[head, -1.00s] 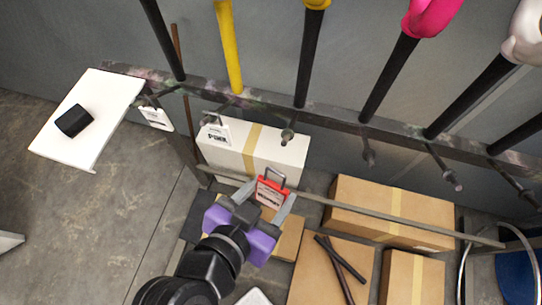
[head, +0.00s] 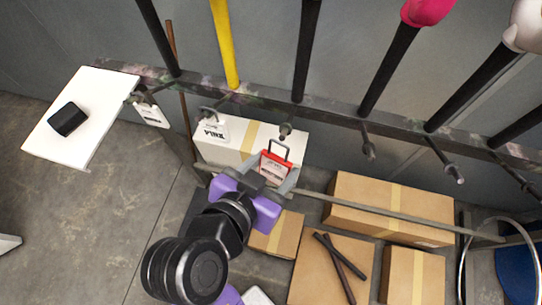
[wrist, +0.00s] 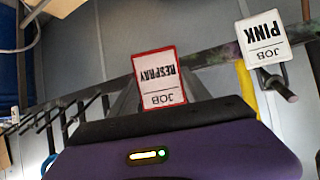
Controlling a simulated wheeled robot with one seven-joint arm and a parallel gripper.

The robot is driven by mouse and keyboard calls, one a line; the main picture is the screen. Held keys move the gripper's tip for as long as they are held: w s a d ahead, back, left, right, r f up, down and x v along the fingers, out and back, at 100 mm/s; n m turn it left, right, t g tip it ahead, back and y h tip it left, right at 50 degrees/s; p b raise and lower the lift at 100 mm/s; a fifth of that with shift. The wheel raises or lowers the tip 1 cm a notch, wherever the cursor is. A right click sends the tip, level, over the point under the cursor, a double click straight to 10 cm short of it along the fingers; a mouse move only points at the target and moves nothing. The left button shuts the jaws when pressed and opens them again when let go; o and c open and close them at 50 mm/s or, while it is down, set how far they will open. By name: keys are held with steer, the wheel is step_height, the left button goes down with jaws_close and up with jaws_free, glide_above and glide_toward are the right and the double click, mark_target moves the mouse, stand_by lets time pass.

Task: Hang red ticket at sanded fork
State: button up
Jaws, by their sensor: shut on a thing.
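My gripper (head: 272,181) is shut on the red ticket (head: 275,166), which stands up from the fingers with its dark wire loop on top. In the wrist view the red-bordered ticket (wrist: 160,78) reads "JOB RESPRAY" upside down. In the head view the loop is just below a bare peg (head: 286,130) on the rail (head: 330,115), and I cannot tell whether they touch. Several long parts rise along the rail: a yellow one (head: 225,45), black ones, a pink-topped one (head: 425,12) and a white-topped one (head: 522,28). I cannot tell which is the sanded fork.
White tickets (head: 213,130) and (head: 152,114) hang on pegs left of the red one; a "JOB PINK" ticket (wrist: 264,38) shows in the wrist view. Bare pegs (head: 369,150) continue rightward. Below are cardboard boxes (head: 390,205) and a grey bar (head: 400,213). A white shelf (head: 105,95) holds a black block (head: 68,118).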

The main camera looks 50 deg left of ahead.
steer(key=shift+w+a+f+b, duration=0.1)
steer(key=shift+w+a+b, duration=0.1)
steer(key=shift+w+a, duration=0.35)
steer(key=shift+w+a+f+b, duration=0.1)
steer(key=shift+w+a+b, duration=0.15)
steer(key=shift+w, duration=0.5)
steer(key=shift+w+a+f+b, duration=0.1)
steer(key=shift+w+a+b, duration=0.1)
steer(key=shift+w+a, duration=0.35)
steer(key=shift+w+f+b, duration=0.3)
steer(key=shift+f, duration=0.15)
steer(key=shift+w+a+f, duration=0.1)
steer(key=shift+w+f, duration=0.15)
steer(key=shift+f, duration=0.15)
steer(key=shift+c, duration=0.8)
steer(key=shift+f+b, duration=0.35)
steer(key=shift+b, duration=0.1)
steer(key=o, duration=1.7)
